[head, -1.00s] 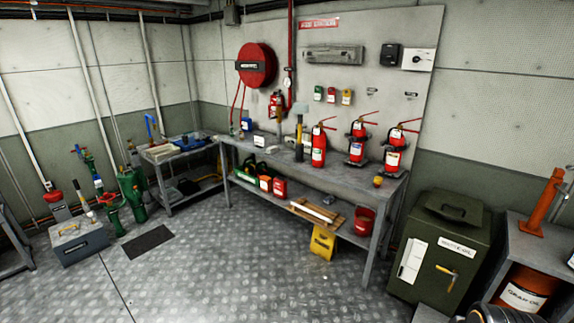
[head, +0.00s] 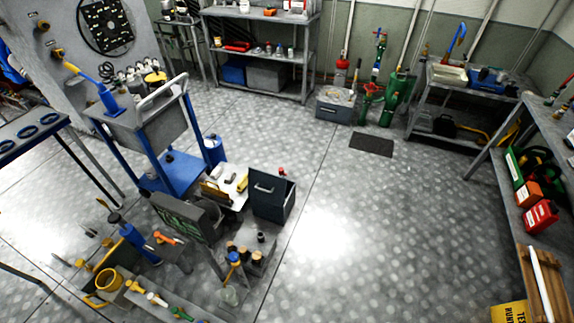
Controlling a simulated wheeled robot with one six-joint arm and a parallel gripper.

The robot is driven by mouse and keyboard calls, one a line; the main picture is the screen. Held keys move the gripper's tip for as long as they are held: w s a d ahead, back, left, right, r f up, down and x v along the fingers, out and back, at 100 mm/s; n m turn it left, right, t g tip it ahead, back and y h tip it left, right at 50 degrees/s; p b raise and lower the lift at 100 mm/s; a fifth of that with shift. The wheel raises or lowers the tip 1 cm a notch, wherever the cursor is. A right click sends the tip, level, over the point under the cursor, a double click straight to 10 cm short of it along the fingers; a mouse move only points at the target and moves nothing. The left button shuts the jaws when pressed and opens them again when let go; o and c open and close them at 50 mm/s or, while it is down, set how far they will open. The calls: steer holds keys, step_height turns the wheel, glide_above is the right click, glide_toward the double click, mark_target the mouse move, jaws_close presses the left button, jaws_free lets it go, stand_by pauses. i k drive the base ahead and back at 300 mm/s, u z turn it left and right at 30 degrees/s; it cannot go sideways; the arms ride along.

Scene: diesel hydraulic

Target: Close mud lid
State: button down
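I see no part marked as a mud lid, and I cannot tell which container it belongs to. A grey box (head: 333,106) with a paler top stands on the floor at the upper middle, beside green cylinders. A dark box (head: 271,196) with a handle on its front stands in the centre left; I cannot make out whether its top is open. My gripper is not in the head view.
A blue-framed trolley (head: 165,165) stands at left, with tools and a yellow ring (head: 108,279) on low stands in front. A shelf unit (head: 262,52) is along the back. A workbench (head: 540,150) runs down the right. The floor at centre right is clear, with a dark mat (head: 372,144).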

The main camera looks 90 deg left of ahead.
mark_target(268, 188)
steer(key=u, duration=2.5)
steer(key=i, duration=2)
steer(key=u, duration=2.8)
